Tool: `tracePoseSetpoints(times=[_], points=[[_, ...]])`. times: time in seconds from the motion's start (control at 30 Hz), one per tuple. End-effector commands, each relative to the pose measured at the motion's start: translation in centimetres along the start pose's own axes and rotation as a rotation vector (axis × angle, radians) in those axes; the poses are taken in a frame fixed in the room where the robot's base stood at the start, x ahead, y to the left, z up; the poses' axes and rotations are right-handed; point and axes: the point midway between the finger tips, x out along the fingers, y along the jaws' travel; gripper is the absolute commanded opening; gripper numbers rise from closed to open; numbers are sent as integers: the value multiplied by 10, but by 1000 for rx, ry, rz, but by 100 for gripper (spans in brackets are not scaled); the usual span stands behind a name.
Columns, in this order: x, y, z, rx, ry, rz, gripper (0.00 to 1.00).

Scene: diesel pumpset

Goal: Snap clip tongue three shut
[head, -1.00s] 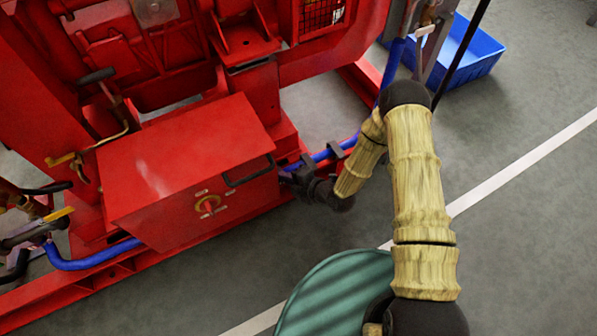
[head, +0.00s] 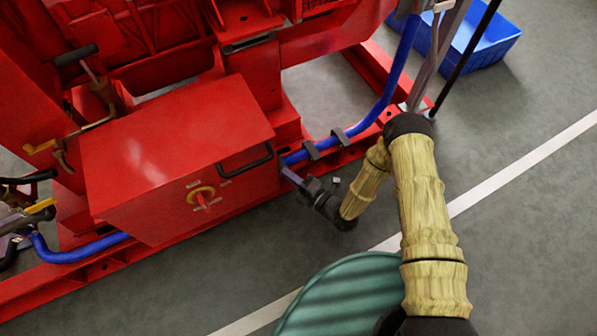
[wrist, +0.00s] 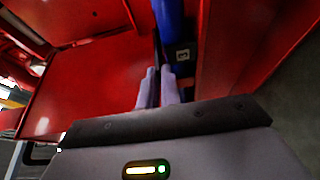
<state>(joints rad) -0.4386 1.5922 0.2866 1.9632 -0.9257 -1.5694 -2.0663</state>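A blue hose (head: 365,123) runs along the red skid. Two dark clips sit around it in the head view, a nearer one (head: 311,149) and a farther one (head: 341,136). My gripper (head: 286,172) is beside the hose at the right end of the red box, its fingers pointing at the hose. In the wrist view my gripper's pale fingers (wrist: 158,72) lie close together with only a thin dark gap, and nothing shows held. A dark clip part with a small white mark (wrist: 183,55) lies just beyond the right finger, against the blue hose (wrist: 168,18). Its tongue cannot be made out.
The red box (head: 178,150) with a black handle and a yellow-and-red knob stands left of my gripper. A green ribbed drum (head: 345,295) stands on the floor below my arm. A blue crate (head: 480,45) is at the upper right. Grey floor is free at right.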

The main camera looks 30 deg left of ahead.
Motion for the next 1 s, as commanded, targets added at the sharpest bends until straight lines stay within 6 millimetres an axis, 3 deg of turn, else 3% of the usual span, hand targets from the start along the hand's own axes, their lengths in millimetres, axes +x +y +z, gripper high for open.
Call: tracePoseSetpoints(times=[0.53,0.67,1.0], points=[[6,-1,-7,-11,16,24,0],[6,-1,-7,-11,15,23,27],[2,-1,-6,-10,13,22,27]])
